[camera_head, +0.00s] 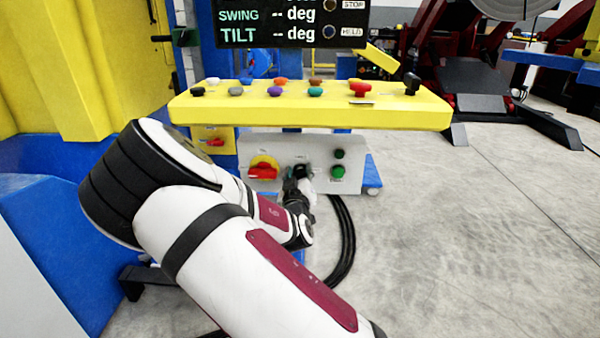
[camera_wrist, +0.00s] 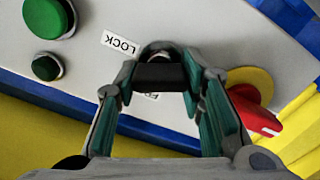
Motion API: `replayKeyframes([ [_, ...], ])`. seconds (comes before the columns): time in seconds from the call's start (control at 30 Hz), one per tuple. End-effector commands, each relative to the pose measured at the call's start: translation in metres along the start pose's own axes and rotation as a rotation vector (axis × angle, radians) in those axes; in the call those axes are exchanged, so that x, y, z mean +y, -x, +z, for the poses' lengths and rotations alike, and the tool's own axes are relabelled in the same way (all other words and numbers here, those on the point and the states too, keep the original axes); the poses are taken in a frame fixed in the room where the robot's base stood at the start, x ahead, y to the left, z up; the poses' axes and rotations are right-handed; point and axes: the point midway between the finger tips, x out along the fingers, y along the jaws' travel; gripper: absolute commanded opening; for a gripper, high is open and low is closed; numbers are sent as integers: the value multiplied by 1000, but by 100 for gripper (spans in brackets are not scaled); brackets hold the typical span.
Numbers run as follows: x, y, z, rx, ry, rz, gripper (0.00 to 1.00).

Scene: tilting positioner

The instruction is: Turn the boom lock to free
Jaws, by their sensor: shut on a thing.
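The boom lock is a black knob (camera_wrist: 160,76) on a grey panel (camera_head: 232,148). In the wrist view a white "LOCK" label (camera_wrist: 121,43) lies beside it, and a second label, mostly hidden, shows just below it. My gripper (camera_wrist: 162,88) is shut on the knob, with one finger on each side. In the head view my gripper (camera_head: 299,184) reaches the panel's middle, and its fingers and the knob are small and partly hidden. I cannot tell exactly which label the knob points to.
A red rotary switch on a yellow disc (camera_wrist: 250,84) sits close beside my gripper. Two green buttons (camera_wrist: 47,17) are on its other side. A yellow console (camera_head: 330,115) with several coloured knobs overhangs the panel. Black cables (camera_head: 346,240) hang below. Open floor lies to the right.

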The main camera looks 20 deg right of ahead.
Motion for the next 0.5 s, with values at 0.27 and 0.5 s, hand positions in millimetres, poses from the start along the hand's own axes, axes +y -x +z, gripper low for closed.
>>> replayKeyframes([
  [0.27,-2,0,-1,1,264,-2,8],
  [0.5,-3,0,-1,3,492,-1,8],
])
